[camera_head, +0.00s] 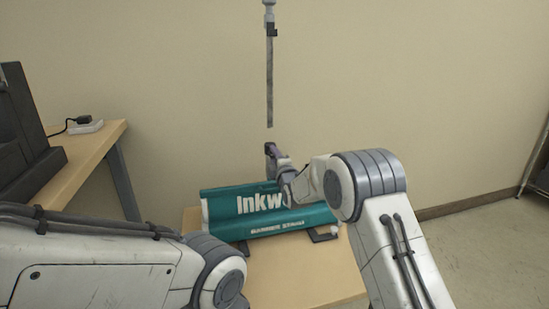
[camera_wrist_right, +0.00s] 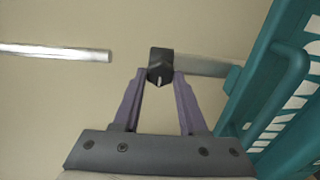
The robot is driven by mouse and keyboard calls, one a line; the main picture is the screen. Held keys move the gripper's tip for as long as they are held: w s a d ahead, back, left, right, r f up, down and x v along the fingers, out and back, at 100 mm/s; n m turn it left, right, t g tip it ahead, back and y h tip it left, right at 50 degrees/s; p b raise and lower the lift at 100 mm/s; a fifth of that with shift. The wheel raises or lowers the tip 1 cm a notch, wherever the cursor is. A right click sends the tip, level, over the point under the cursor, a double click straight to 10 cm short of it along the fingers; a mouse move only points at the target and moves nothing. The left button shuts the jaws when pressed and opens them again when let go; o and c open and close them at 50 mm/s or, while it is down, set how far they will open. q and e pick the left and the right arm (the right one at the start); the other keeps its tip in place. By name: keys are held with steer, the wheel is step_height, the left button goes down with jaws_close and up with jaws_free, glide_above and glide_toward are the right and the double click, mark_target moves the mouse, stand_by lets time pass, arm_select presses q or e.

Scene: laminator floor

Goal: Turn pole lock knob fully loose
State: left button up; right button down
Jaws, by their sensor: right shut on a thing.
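My right gripper (camera_head: 270,150) is above the middle of a teal banner unit (camera_head: 228,233). In the right wrist view its two purple fingers (camera_wrist_right: 160,78) are shut on the sides of a black pole lock knob (camera_wrist_right: 160,58) with a pale line on its face. A grey pole section (camera_wrist_right: 205,65) runs from the knob toward the teal banner. A separate silver pole (camera_wrist_right: 55,52) ends short of the knob, with a gap between. In the head view this upper pole (camera_head: 270,85) is upright, above the gripper. My left gripper is out of view.
The banner unit stands on a wooden table (camera_head: 285,282), with a dark foot (camera_head: 323,236) showing at right. A wooden desk (camera_head: 88,158) at left holds black equipment (camera_head: 25,125) and a small white box (camera_head: 86,127). Floor is open at right, before the wall.

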steer(key=shift+c, duration=2.4)
jaws_free()
steer(key=p+v, duration=0.1)
steer(key=v, duration=0.9)
steer(key=shift+s, duration=0.2)
